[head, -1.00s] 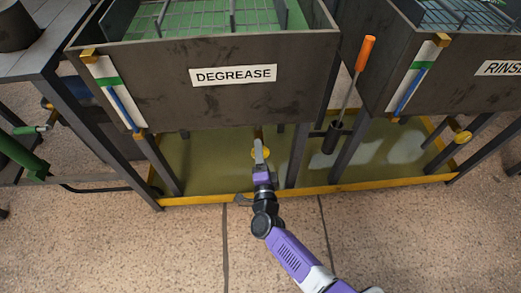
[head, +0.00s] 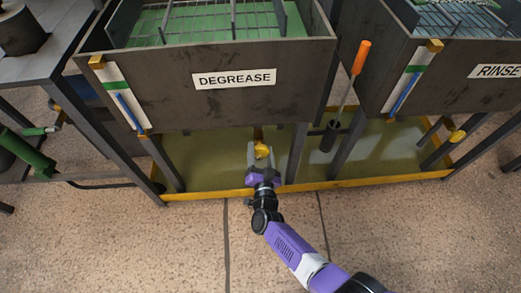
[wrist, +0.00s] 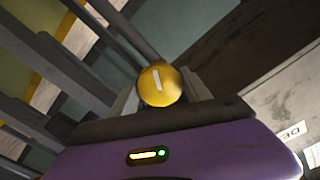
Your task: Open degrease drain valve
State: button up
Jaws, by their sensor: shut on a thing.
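The degrease tank (head: 160,88) carries a white DEGREASE label (head: 235,79) on its front. The drain valve's round yellow knob (head: 262,150) sits under the tank, on a short yellow pipe. My gripper (head: 263,158) is shut on the knob, with one finger on each side. In the wrist view the knob (wrist: 152,91) lies between the fingers, and its white mark stands nearly upright in the picture, tilted slightly. The back of the knob and the valve body are hidden there.
A yellow-rimmed drip tray (head: 220,193) lies under the tanks. Dark tank legs (head: 297,155) stand on either side of the valve. An orange-handled tool (head: 361,58) stands in a holder to the right, beside the rinse tank (head: 385,80). The floor in front is clear.

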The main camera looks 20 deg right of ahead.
jog(key=shift+n, duration=0.6)
jog(key=o, duration=1.3)
jog(key=shift+o, duration=0.2)
jog(key=p+v, duration=0.2)
jog(key=v, duration=0.5)
jog(key=shift+s+a+p, duration=0.15)
jog(key=shift+s+p, duration=0.15)
jog(key=shift+s, duration=0.05)
